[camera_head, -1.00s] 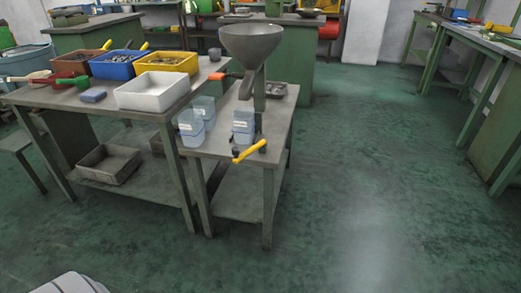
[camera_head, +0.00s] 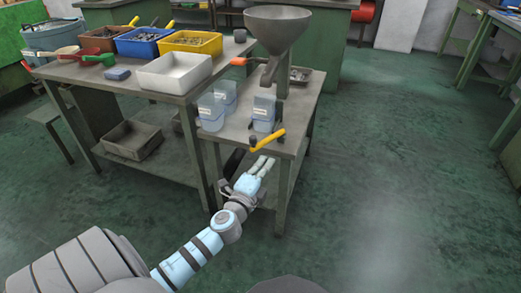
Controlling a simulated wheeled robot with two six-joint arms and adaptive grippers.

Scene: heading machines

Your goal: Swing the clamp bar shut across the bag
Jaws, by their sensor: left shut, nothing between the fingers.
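The clamp bar (camera_head: 267,140) has a yellow grip and slants up to the right at the front edge of the small table, in front of and below the bag. The bag (camera_head: 263,114), clear with pale blue contents, stands upright below the funnel's spout. Whether the bar touches the bag I cannot tell. My left gripper (camera_head: 263,164) is shut and empty, with its fingertips just below and in front of the yellow grip, apart from it in the picture. My right gripper is out of view.
The metal funnel (camera_head: 277,30) stands over the bag on a post. Two similar clear bags, one of them the front bag (camera_head: 211,113), stand to the left. A white bin (camera_head: 174,73) sits on the larger table. An orange handle (camera_head: 241,61) sticks out left of the spout. The floor at right is clear.

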